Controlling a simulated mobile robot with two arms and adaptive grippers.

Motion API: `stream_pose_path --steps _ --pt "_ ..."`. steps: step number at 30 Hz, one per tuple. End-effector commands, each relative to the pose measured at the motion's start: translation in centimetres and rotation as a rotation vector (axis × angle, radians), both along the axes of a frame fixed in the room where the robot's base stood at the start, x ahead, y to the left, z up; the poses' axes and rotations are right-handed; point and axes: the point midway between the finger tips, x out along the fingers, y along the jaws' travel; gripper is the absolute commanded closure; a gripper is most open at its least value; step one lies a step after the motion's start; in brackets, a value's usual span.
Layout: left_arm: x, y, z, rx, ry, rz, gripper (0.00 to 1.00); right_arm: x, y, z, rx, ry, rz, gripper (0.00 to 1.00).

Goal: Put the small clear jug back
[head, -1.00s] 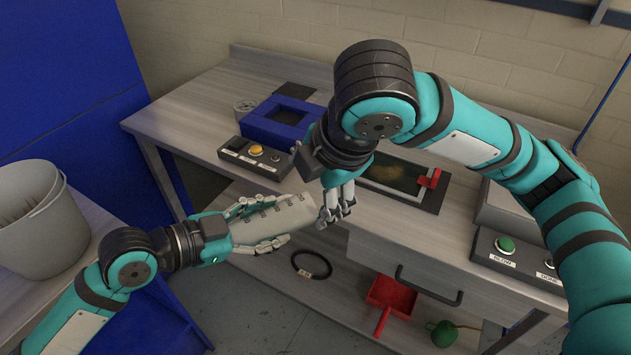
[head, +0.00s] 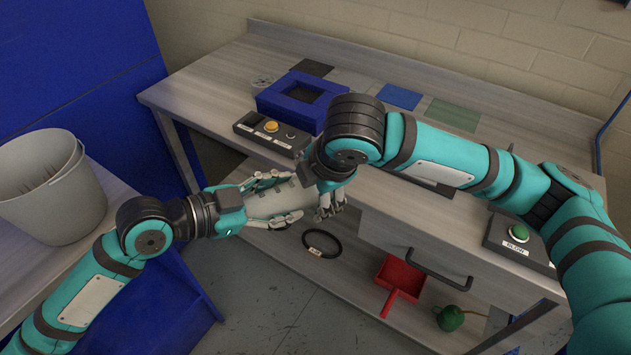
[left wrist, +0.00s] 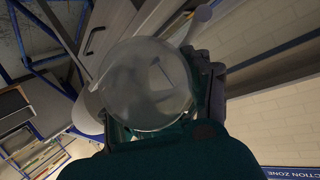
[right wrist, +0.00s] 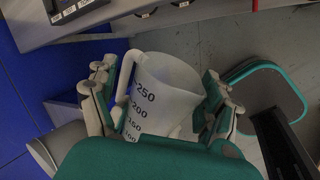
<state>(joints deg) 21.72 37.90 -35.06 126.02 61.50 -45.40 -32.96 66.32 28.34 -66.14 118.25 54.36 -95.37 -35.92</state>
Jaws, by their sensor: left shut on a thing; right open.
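The small clear jug (head: 262,206) lies tilted on its side in the air in front of the workbench. My left gripper (head: 274,200) is shut on it from the left. In the left wrist view its round, cloudy end (left wrist: 150,82) fills the space between the fingers. My right gripper (head: 328,205) is open at the jug's right end. In the right wrist view the jug (right wrist: 165,98) shows black volume marks and a handle, and sits between the spread right fingers (right wrist: 160,100). Whether they touch it I cannot tell.
The bench (head: 215,85) carries a blue square frame (head: 268,98), an orange-button box (head: 246,124), flat coloured mats (head: 398,96) and a green-button box (head: 500,243). Below are a black ring (head: 322,243) and a red dustpan (head: 400,274). A grey bucket (head: 50,190) stands left.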

Motion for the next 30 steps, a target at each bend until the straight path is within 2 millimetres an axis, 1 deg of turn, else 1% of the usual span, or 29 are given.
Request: stream_pose_path --steps 1,2,14,15,18,19,20,24,30 --pt "0.01 0.00 0.01 0.000 0.000 0.000 0.82 -0.01 0.01 0.01 0.000 0.000 0.000 0.18" --pt "0.01 0.00 0.01 0.000 0.000 0.000 0.82 -0.01 0.01 0.01 0.000 0.000 0.000 0.21" --pt "-0.09 -0.08 0.01 -0.001 0.001 -0.002 0.82 0.02 0.02 0.07 0.001 -0.001 -0.001 0.74" --pt "-0.11 -0.09 0.02 -0.001 0.001 -0.003 0.82 0.03 0.02 0.07 0.002 -0.001 0.000 0.77" --pt "-0.16 -0.13 0.03 -0.002 0.001 -0.004 0.82 0.03 0.04 0.09 0.002 -0.001 0.000 0.77" --pt "-0.17 -0.14 0.04 -0.002 0.001 -0.004 0.46 0.04 0.05 0.09 0.002 -0.002 0.000 0.77" --pt "-0.17 -0.15 0.03 -0.002 0.001 -0.004 0.42 0.05 0.05 0.10 0.002 -0.002 0.000 0.82" --pt "-0.12 -0.11 0.03 -0.001 0.001 -0.003 0.23 0.03 0.04 0.09 0.002 -0.001 0.000 0.82" --pt "-0.05 -0.04 0.02 -0.001 0.000 -0.001 0.22 0.00 0.01 0.07 0.002 0.000 0.000 0.82"
